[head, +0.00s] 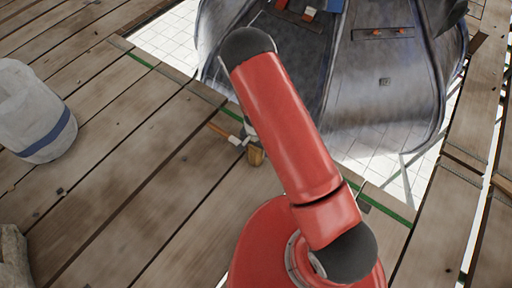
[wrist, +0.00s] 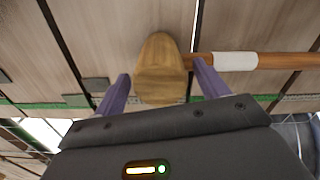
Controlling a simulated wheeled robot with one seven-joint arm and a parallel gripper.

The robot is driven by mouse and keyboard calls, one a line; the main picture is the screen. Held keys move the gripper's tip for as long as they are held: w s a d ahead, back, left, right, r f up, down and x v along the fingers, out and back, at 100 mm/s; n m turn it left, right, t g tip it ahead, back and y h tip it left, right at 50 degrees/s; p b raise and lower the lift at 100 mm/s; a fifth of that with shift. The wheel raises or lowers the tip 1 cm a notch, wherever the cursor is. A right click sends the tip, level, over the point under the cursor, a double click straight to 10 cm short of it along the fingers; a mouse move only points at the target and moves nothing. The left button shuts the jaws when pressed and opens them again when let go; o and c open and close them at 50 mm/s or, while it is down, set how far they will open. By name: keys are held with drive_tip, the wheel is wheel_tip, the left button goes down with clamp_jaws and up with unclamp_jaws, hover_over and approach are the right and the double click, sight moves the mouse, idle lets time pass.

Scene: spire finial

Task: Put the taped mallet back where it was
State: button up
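The handle runs off to the right past the right finger. In the head view the mallet head (head: 256,156) shows beside my red arm, with the handle (head: 217,130) to its upper left. My gripper is mostly hidden behind the arm there. I cannot tell whether the mallet touches the planks.
Plank decking (head: 130,150) surrounds the large grey metal spire piece (head: 385,85), with an open gap and pale tiles below. A green strip (head: 142,61) edges the planks. A white bucket-like container (head: 35,110) with a blue band is at left. The planks between are mostly clear.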

drive_tip(key=s+d+r+n+t+y+p, duration=0.1)
drive_tip(key=s+d+r+p, duration=0.1)
drive_tip(key=r, duration=1.6)
drive_tip(key=s+d+r+n+t+y+p, duration=0.1)
drive_tip(key=d+r, duration=0.1)
drive_tip(key=r, duration=1.6)
drive_tip(key=s+d+r+n+t+h, duration=0.1)
drive_tip(key=s+d+r, duration=0.4)
drive_tip(key=s+r, duration=0.2)
drive_tip(key=s+d+r+n+t+h, duration=0.1)
drive_tip(key=s+d+r+n+t, duration=0.1)
drive_tip(key=s+d+r, duration=0.2)
drive_tip(key=s+r, duration=0.3)
drive_tip(key=s, duration=0.3)
drive_tip(key=shift+s+d+r+t, duration=0.2)
drive_tip(key=shift+d+r+t, duration=0.05)
drive_tip(key=shift+d+t, duration=0.1)
